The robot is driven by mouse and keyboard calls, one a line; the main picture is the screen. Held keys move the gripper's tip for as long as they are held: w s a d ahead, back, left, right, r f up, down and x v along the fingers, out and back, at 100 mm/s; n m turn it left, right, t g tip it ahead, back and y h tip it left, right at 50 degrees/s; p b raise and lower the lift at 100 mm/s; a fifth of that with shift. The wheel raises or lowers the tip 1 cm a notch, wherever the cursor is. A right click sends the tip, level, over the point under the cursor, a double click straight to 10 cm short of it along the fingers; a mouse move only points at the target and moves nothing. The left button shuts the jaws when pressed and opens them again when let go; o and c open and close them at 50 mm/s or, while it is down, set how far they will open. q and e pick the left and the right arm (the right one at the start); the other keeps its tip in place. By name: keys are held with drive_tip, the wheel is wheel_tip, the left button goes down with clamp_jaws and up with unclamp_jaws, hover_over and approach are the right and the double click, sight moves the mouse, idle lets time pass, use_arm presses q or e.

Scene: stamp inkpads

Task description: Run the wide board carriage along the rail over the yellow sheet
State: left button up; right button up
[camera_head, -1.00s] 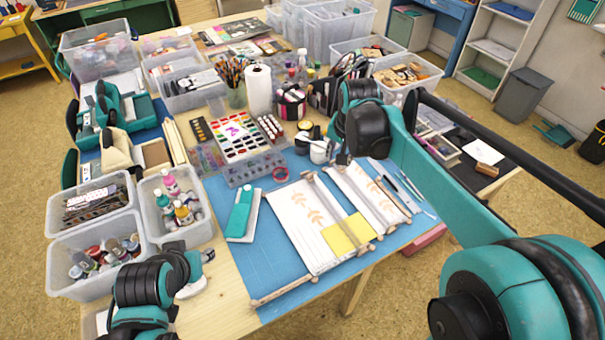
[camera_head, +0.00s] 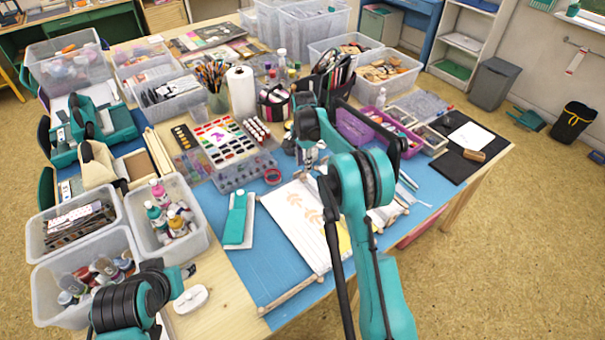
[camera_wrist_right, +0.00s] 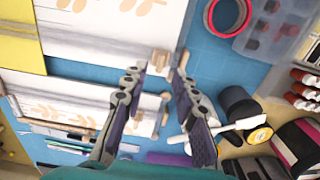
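The wide board (camera_head: 293,228) is white with tan leaf prints and lies on the blue mat; it also fills the top of the right wrist view (camera_wrist_right: 110,22). The yellow sheet (camera_wrist_right: 18,52) lies at its left end in that view, and my right arm mostly hides it in the head view. A pale rail (camera_wrist_right: 100,50) runs along the board's edge to a small wooden block (camera_wrist_right: 160,60). My right gripper (camera_wrist_right: 160,76) is open, its fingertips apart near this block; contact is unclear. My left gripper (camera_head: 186,272) is at the lower left, its fingers unclear.
A narrower leaf-printed board (camera_wrist_right: 95,108) lies beside the wide one. A red tape ring (camera_head: 272,176), a paint box (camera_head: 243,172) and a teal-topped pad (camera_head: 236,218) are near. Bins crowd the table's left; blue mat shows bare left of the wide board.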

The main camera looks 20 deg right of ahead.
sight(303, 176)
wheel_tip(303, 176, down, 5)
drive_tip(key=shift+r+b, duration=0.2)
drive_tip(key=shift+b, duration=0.4)
clamp_jaws()
drive_tip(key=shift+s, duration=0.1)
